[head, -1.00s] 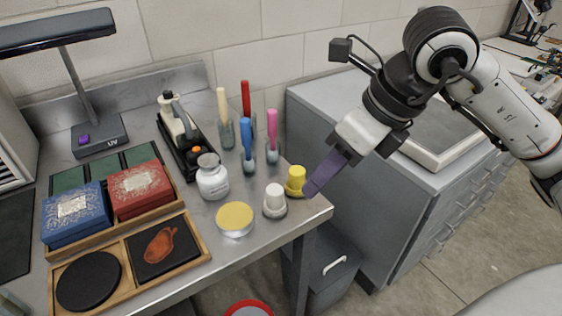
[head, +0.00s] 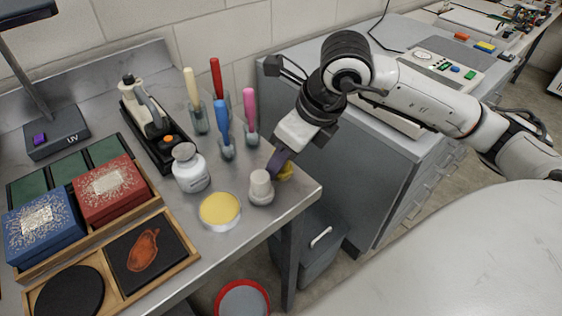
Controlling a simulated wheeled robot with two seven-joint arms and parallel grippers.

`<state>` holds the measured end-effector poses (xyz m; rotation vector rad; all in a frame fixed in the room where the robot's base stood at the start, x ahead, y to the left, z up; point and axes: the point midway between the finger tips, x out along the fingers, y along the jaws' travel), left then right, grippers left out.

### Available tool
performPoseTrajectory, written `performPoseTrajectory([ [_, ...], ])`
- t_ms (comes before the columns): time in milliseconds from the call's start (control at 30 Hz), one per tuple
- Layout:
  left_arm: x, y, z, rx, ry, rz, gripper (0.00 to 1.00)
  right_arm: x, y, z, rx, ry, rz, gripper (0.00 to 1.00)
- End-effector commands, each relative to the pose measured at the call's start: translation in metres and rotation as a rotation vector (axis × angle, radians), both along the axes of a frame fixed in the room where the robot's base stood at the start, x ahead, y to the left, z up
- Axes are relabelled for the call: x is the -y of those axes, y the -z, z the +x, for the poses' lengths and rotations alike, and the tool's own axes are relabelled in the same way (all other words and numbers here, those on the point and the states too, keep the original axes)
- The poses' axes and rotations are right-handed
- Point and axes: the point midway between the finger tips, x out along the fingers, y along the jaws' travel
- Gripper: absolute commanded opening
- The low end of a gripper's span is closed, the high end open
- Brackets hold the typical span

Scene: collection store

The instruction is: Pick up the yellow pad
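A yellow knob-shaped piece (head: 286,173) stands near the table's right edge, partly hidden by my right gripper. A flat round yellow pad in a pale dish (head: 220,209) lies nearer the front edge, apart from the gripper. The frames do not settle which of the two is the yellow pad. My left gripper is out of view.
A white knob-shaped piece (head: 261,187) stands just left of my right gripper. A white jar (head: 190,168) and glass holders with coloured handles, one pink (head: 250,110), stand close behind. A grey cabinet (head: 340,150) is right of the table. A red-rimmed bin (head: 242,300) is below.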

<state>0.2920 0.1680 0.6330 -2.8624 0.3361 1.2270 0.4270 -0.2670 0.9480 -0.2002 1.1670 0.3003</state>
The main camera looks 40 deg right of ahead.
Motion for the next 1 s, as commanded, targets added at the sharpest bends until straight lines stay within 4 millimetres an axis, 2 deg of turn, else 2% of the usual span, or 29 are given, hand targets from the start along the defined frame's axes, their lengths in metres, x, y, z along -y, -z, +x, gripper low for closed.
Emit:
performPoseTrajectory([
  [300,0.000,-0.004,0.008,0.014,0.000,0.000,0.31,-0.001,0.006,0.002,0.001,0.000,0.000,0.42],
  [467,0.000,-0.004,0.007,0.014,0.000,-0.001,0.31,-0.001,0.006,0.002,0.001,0.000,-0.001,0.17],
  [833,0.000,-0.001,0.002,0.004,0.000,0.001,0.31,-0.001,0.003,0.003,0.002,0.000,0.000,0.16],
  [1000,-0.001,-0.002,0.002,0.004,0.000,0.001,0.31,-0.001,-0.012,0.004,0.006,0.000,0.001,0.16],
])
